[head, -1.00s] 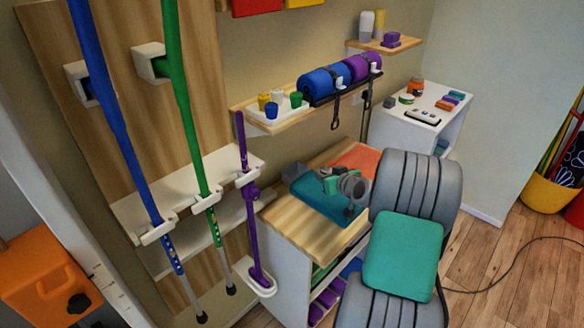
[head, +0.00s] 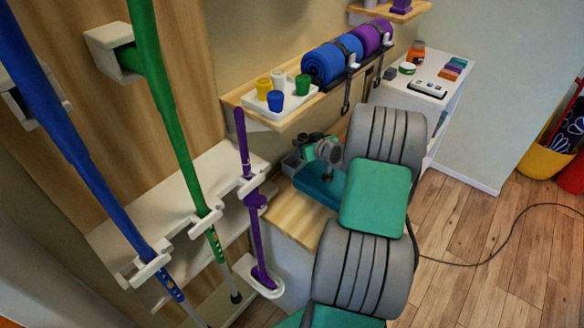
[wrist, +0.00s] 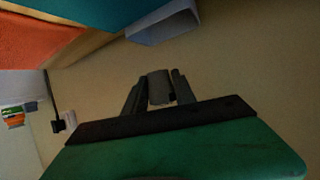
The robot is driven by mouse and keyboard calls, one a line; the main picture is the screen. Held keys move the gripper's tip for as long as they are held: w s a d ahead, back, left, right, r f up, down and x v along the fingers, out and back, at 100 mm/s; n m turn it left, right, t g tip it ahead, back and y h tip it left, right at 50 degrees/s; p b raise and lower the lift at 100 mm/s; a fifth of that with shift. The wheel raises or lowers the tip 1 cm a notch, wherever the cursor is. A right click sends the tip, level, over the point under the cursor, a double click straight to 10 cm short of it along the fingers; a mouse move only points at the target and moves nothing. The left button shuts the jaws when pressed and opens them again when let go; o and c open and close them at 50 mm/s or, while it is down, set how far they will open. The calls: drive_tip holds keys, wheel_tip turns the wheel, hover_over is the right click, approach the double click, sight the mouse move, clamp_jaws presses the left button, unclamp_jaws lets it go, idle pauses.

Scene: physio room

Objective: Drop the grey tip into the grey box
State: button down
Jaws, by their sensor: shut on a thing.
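The grey tip (wrist: 159,87) is between the two dark fingers of my gripper (wrist: 158,92) in the wrist view, and the gripper is shut on it. The grey box (wrist: 165,22) shows at the top of the wrist view, apart from the tip. The tip is too small to make out in the head view.
A shelf with a white tray (head: 262,108) of coloured cups and rolled mats is above. Crutch-like poles (head: 165,110) stand left. A white side table (head: 405,98) is right.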

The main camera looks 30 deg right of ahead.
wheel_tip(320, 180, down, 2)
drive_tip(key=shift+f, duration=0.1)
drive_tip(key=c, duration=0.9)
unclamp_jaws()
drive_tip(key=shift+a, duration=0.1)
drive_tip(key=shift+c, duration=0.2)
drive_tip(key=b+v, duration=0.1)
drive_tip(key=v, duration=0.6)
drive_tip(key=shift+s+b, duration=0.3)
drive_tip(key=shift+b, duration=0.05)
drive_tip(key=shift+a, duration=0.1)
